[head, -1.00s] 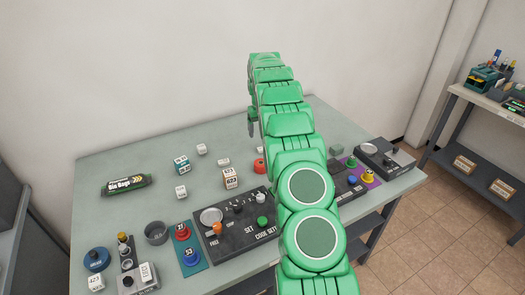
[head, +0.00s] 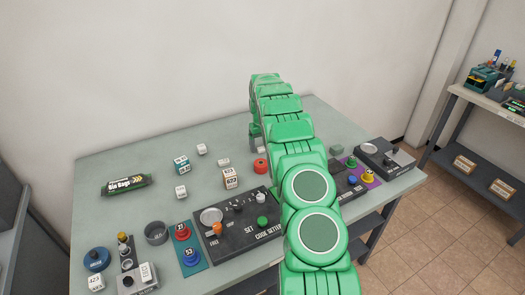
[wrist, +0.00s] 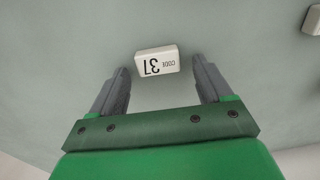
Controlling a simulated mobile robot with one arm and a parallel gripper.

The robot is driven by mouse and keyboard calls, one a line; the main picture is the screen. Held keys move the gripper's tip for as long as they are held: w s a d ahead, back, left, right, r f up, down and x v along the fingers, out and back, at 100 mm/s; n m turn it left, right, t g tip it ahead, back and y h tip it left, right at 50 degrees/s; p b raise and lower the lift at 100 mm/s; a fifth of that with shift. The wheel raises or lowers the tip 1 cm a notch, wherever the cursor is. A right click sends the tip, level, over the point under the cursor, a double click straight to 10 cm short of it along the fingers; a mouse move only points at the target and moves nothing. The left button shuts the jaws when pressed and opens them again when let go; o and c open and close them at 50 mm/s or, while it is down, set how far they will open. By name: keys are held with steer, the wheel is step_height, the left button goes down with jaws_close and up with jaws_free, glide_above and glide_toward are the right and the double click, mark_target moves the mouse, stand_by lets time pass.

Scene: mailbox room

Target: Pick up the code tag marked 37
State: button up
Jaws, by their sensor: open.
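The code tag marked 37 (wrist: 157,61) is a small white block with black print, upside down in the wrist view. It lies on the grey-green table top. My gripper (wrist: 160,72) is open, with one dark finger on each side of the tag's near edge. The tag shows just beyond and between the fingertips, with clear gaps on both sides. No grip on it shows.
Other white tags lie left, including one (head: 181,191) and another (head: 201,149). The code setter panel (head: 240,222) fills the front. A pale block (wrist: 312,20) shows at the wrist view's right edge.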

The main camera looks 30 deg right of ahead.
mark_target(262, 148)
steer(key=c, duration=1.1)
steer(key=shift+r, duration=0.1)
step_height(262, 148, up, 2)
steer(key=shift+r, duration=0.1)
steer(key=shift+s+a+r, duration=0.1)
steer(key=shift+s+r, duration=0.3)
steer(key=shift+r, duration=0.4)
steer(key=shift+s+a+r, duration=0.8)
steer(key=shift+s+r, duration=0.7)
steer(key=shift+s, duration=0.55)
steer(key=shift+s+a+r, duration=0.75)
steer(key=shift+s+r, duration=0.7)
steer(key=shift+s, duration=0.65)
steer(key=shift+s+a+r, duration=0.8)
steer(key=shift+s+r, duration=0.7)
steer(key=shift+s, duration=0.55)
